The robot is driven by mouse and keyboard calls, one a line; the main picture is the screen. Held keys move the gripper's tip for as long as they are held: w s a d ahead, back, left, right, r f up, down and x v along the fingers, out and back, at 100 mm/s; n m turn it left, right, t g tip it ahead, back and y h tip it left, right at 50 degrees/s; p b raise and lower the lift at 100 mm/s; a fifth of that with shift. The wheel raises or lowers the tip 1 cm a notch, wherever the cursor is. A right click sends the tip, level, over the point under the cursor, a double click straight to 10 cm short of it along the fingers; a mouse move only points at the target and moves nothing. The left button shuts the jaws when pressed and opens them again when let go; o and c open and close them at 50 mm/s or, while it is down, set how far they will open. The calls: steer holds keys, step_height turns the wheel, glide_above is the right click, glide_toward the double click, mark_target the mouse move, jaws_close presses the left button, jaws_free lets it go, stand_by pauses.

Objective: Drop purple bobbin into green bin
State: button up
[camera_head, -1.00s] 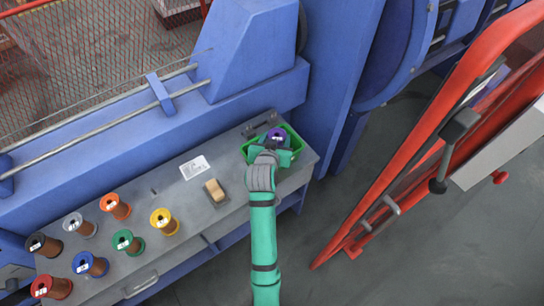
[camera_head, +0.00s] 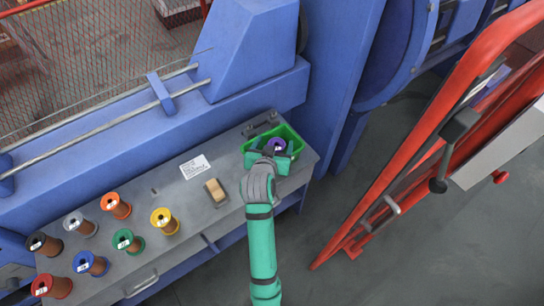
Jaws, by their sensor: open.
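The purple bobbin (camera_head: 277,145) is in the green bin (camera_head: 249,143), at the right end of the grey bench. Only its purple top with a white label shows clearly. My gripper (camera_head: 274,152) is open at the near side of the bin, next to the bobbin. My gripper and wrist hide the near part of the bin and the lower part of the bobbin. I cannot tell whether the fingers touch the bobbin.
Several other bobbins, among them a yellow one (camera_head: 164,222) and an orange one (camera_head: 116,206), stand on the left of the bench (camera_head: 150,255). A tan block (camera_head: 215,190) and a white label sheet (camera_head: 195,167) lie mid-bench. A red frame (camera_head: 420,140) stands at right.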

steer(key=d+v, duration=0.1)
steer(key=v, duration=0.5)
steer(key=shift+a, duration=0.5)
steer(key=shift+s, duration=0.1)
steer(key=s+d+f+n+t+y, duration=0.1)
steer(key=s+f, duration=0.4)
steer(key=s, duration=0.5)
steer(key=s+d+f+n+t+y, duration=0.15)
steer(key=s+f, duration=0.25)
steer(key=s, duration=0.5)
steer(key=v, duration=1.8)
steer(key=shift+s+a+m+t, duration=0.35)
steer(key=shift+s+a+t, duration=0.1)
steer(key=shift+a, duration=0.25)
steer(key=shift+h, duration=0.25)
